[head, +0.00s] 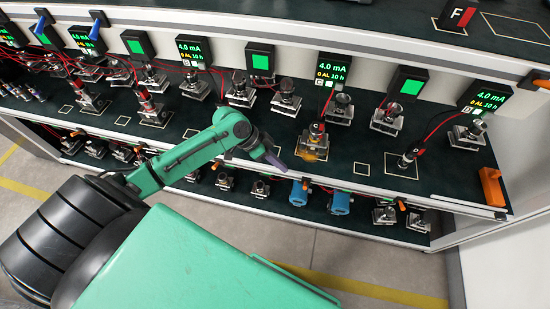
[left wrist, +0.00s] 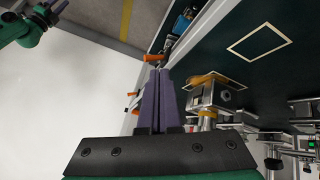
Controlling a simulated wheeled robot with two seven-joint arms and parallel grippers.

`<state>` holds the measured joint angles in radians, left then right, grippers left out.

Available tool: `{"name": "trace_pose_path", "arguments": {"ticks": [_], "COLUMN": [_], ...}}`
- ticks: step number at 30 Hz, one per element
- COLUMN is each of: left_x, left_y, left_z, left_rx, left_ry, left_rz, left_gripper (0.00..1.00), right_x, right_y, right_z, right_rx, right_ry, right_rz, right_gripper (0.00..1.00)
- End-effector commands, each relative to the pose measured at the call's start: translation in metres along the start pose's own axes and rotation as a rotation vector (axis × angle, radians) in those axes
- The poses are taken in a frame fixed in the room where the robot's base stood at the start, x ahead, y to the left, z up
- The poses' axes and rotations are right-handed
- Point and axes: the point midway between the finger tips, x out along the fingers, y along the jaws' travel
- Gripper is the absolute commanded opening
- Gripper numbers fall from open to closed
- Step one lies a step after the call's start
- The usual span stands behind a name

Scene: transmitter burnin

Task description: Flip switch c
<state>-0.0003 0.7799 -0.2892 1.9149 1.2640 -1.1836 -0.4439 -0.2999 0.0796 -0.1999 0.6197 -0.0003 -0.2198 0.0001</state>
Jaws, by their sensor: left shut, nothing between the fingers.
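My left gripper (head: 275,161) reaches in front of the lower shelf edge, below the station with display C (head: 326,84). In the left wrist view its purple fingers (left wrist: 160,78) are together with nothing between them. An orange switch lever (left wrist: 153,58) shows just beyond the fingertips; I cannot tell whether they touch. In the head view a small orange lever (head: 307,184) on the shelf edge lies a little right of the fingertips. No letter is readable on either lever. My right gripper is not in view.
Transmitters on stands fill the dark shelf, including a brass-coloured one (head: 312,141) behind my gripper. Blue transmitters (head: 299,193) stand on the lower shelf. Another orange lever (head: 402,205) is further right. The floor (head: 350,250) in front is clear.

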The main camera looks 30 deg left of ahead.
Motion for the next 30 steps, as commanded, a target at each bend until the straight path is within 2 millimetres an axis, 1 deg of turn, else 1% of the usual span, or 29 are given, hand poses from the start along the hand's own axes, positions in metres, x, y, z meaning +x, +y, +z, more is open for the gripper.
{"name": "trace_pose_path", "arguments": {"ticks": [1,5,6,9,12,16,24,30], "left_x": [0.012,0.041,0.047,0.062,0.071,0.074,0.074,0.077], "left_y": [0.000,0.000,0.004,0.012,0.015,0.017,0.017,0.012], "left_z": [0.000,0.000,-0.002,-0.004,-0.006,-0.006,-0.006,-0.009], "left_rx": [0.000,0.000,0.001,0.000,0.000,0.001,0.002,0.017], "left_ry": [0.003,0.002,0.002,0.000,0.000,-0.001,-0.001,0.009], "left_rz": [0.002,0.002,0.002,0.002,-0.001,-0.003,-0.003,-0.019], "left_gripper": [0.00,0.00,0.00,0.00,0.00,0.00,0.00,0.00], "right_x": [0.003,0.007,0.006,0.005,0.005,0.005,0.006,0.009], "right_y": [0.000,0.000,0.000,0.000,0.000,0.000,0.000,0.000], "right_z": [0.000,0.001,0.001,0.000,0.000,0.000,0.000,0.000], "right_rx": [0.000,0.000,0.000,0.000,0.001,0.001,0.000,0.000], "right_ry": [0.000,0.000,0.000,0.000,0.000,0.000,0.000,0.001], "right_rz": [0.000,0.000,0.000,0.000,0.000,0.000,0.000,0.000], "right_gripper": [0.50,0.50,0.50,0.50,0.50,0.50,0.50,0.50]}}
